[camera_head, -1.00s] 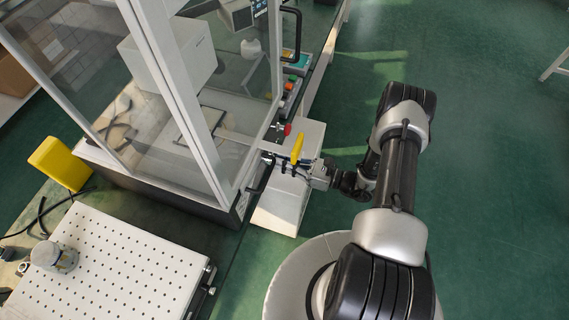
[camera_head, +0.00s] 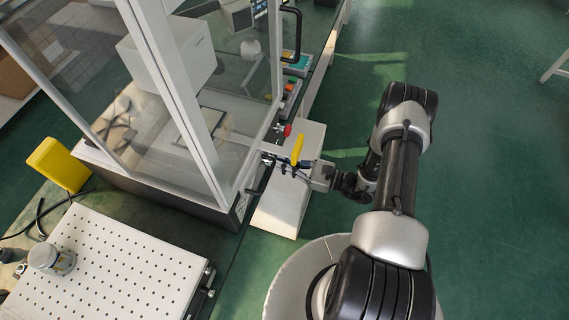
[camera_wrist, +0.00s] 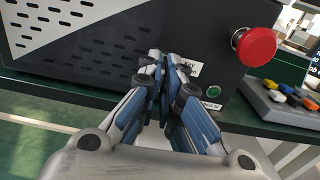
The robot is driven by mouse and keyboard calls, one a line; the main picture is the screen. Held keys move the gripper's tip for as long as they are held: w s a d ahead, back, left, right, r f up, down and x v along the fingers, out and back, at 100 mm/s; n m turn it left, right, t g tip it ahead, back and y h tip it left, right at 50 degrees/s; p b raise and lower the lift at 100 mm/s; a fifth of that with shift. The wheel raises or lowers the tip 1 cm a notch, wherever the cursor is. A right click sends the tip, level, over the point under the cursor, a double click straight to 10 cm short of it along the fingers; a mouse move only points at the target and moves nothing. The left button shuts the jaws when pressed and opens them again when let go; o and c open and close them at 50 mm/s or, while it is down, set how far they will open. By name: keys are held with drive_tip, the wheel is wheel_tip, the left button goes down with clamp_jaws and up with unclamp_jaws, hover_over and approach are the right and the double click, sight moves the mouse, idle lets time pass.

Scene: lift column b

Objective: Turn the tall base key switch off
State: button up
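The tall base key switch itself does not show clearly; my fingertips cover the spot beside a white label (camera_wrist: 190,68) that seems to read "key". My gripper (camera_wrist: 165,68) is at the dark front panel (camera_wrist: 105,50) of the machine base, its two fingers close together with a narrow dark gap. I cannot tell whether the key is between them. In the head view my gripper (camera_head: 275,162) reaches left to the base's edge, by the corner of the glass enclosure.
A white box (camera_head: 290,200) is under my gripper, with a yellow piece (camera_head: 297,149) close by. A perforated plate (camera_head: 120,260) is front left. Green floor (camera_head: 490,170) is clear at right.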

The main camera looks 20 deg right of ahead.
drive_tip(key=o, duration=0.5)
drive_tip(key=shift+c, duration=0.2)
drive_tip(key=v, duration=1.2)
